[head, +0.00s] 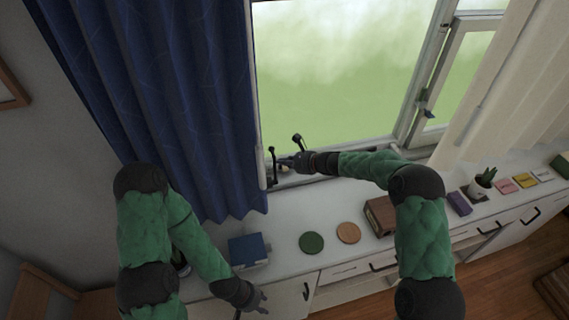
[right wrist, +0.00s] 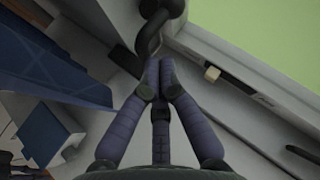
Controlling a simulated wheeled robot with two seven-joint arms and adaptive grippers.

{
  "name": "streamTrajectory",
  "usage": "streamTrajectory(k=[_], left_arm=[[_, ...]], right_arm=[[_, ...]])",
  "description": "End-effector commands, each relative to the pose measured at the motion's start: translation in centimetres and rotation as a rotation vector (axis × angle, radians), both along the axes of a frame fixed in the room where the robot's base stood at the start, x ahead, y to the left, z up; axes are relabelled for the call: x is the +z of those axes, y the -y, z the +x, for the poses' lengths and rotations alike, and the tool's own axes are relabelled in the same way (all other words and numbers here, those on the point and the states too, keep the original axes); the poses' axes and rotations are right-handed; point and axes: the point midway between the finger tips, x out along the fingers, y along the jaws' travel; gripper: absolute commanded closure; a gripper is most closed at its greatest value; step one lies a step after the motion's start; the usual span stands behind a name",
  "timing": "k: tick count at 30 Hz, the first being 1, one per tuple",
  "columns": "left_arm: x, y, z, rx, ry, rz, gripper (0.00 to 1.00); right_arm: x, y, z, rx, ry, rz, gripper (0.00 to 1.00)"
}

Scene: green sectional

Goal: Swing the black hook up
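The black hook (head: 272,165) is a thin dark piece at the lower left corner of the window frame, beside the blue curtain. In the right wrist view the hook (right wrist: 154,22) is a thick dark curved piece at the top centre. My right gripper (head: 283,162) is at the hook, just to its right in the head view. In the right wrist view its purple fingers (right wrist: 158,78) are drawn together just below the hook; whether they touch it is unclear. My left gripper (head: 262,298) is low, in front of the cabinet, away from the hook; its finger opening is too small to judge.
A blue curtain (head: 175,95) hangs left of the window. The white cabinet top (head: 280,218) bears a blue box (head: 248,249), a green disc (head: 311,243), an orange disc (head: 348,233), a brown box (head: 380,215) and a potted plant (head: 480,186).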

Motion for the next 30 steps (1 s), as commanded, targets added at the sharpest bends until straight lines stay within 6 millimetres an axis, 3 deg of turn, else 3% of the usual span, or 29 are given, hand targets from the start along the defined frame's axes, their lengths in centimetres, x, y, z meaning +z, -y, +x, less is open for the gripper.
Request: streamTrajectory(k=[8,13,30], left_arm=[[0.0,0.0,0.0,0.0,0.001,0.0,0.64],[0.0,0.0,0.0,0.0,0.001,0.0,0.64],[0.0,0.0,0.0,0.0,0.0,0.0,0.64]], right_arm=[[0.4,-0.3,0.0,0.003,0.005,0.004,1.0],[0.9,0.6,-0.4,0.002,0.005,0.004,1.0],[5.1,8.1,-4.6,0.0,0.003,0.002,1.0]])
